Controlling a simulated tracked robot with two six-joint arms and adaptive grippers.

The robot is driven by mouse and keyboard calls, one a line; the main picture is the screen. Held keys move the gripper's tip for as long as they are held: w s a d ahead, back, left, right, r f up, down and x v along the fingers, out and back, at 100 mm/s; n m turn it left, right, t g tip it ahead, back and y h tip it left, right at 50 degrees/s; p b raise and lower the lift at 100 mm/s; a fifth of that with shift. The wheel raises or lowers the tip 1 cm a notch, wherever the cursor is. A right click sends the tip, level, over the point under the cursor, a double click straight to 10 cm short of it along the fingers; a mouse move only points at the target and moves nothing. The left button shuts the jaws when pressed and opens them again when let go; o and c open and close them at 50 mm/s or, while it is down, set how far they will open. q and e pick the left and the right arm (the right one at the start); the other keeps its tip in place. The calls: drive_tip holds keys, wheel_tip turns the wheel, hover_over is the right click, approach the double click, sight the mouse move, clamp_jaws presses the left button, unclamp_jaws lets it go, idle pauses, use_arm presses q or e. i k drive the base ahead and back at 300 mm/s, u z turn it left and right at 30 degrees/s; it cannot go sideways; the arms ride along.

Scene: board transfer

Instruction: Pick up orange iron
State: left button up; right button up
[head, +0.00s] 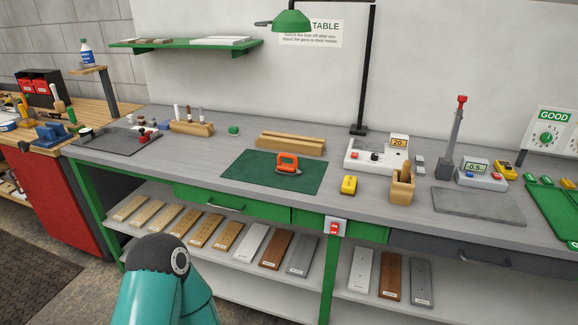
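A small orange tool with an open handle and a grey lower part, which I take for the orange iron (287,161), sits on the dark green mat (250,181) on the grey workbench. A teal link of my own arm shows at the bottom left, in front of the bench. Neither of my grippers is in view.
A long wooden block (291,144) lies behind the mat. A yellow tool (349,185) and a wooden holder (402,185) stand to its right. A green lamp (291,20) hangs above. A lower shelf (255,278) carries several boards. The bench front left of the mat is clear.

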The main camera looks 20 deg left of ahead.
sight(291, 170)
drive_tip(key=u, duration=0.55)
drive_tip(key=k, duration=1.3)
drive_tip(key=u, duration=1)
drive_tip(key=i, duration=2.55)
drive_tip(key=z, duration=0.95)
drive_tip(key=i, duration=0.45)
drive_tip(key=z, duration=0.05)
drive_tip(key=k, duration=0.45)
drive_tip(key=z, duration=0.25)
drive_tip(key=i, duration=0.45)
drive_tip(key=u, duration=0.15)
